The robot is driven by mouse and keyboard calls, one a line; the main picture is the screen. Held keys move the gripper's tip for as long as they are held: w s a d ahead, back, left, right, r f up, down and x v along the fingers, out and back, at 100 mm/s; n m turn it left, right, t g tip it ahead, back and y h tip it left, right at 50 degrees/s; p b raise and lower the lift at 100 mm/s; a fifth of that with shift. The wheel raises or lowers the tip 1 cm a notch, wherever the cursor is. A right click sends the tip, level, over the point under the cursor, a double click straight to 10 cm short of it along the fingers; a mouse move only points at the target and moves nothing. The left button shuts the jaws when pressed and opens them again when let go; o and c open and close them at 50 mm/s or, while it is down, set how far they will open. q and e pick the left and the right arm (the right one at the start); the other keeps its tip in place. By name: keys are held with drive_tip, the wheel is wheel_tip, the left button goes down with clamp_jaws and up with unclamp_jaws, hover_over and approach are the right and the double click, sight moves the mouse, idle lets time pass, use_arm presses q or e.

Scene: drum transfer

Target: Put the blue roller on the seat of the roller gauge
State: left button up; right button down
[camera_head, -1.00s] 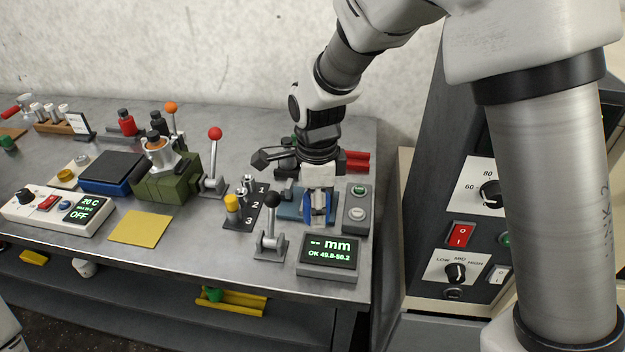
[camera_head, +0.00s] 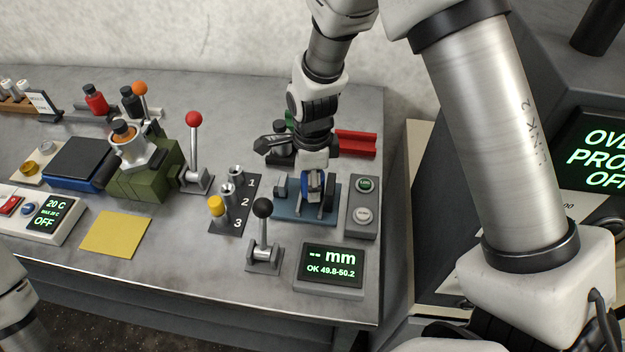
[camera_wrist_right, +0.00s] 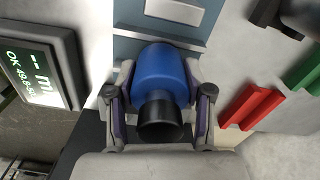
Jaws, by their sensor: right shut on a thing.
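The blue roller (camera_head: 314,184) is between the fingers of my right gripper (camera_head: 313,196), which is shut on it over the roller gauge's blue base (camera_head: 288,211). In the right wrist view the roller (camera_wrist_right: 162,74) shows a blue body and a black end (camera_wrist_right: 160,117), with a finger of the right gripper (camera_wrist_right: 158,92) on each side. The gauge base (camera_wrist_right: 127,50) lies beyond it there. I cannot tell whether the roller touches the seat, as the fingers hide the contact. The gauge display (camera_head: 331,265) reads "-- mm". My left gripper is out of view.
A black-knobbed lever (camera_head: 263,228) stands just left of the display. A button box (camera_head: 362,205) is right of the gauge, and red rails (camera_head: 356,142) lie behind. A numbered rack (camera_head: 236,203) is to the left. The bench front is clear.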

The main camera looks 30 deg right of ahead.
drive_tip(key=shift+f, duration=0.2)
drive_tip(key=shift+s+a+r, duration=0.2)
drive_tip(key=shift+f, duration=0.1)
drive_tip(key=shift+c, duration=2.3)
unclamp_jaws()
drive_tip(key=shift+w+d+f, duration=0.1)
drive_tip(key=shift+f, duration=0.05)
wheel_tip(320, 180, up, 12)
drive_tip(key=shift+r, duration=0.2)
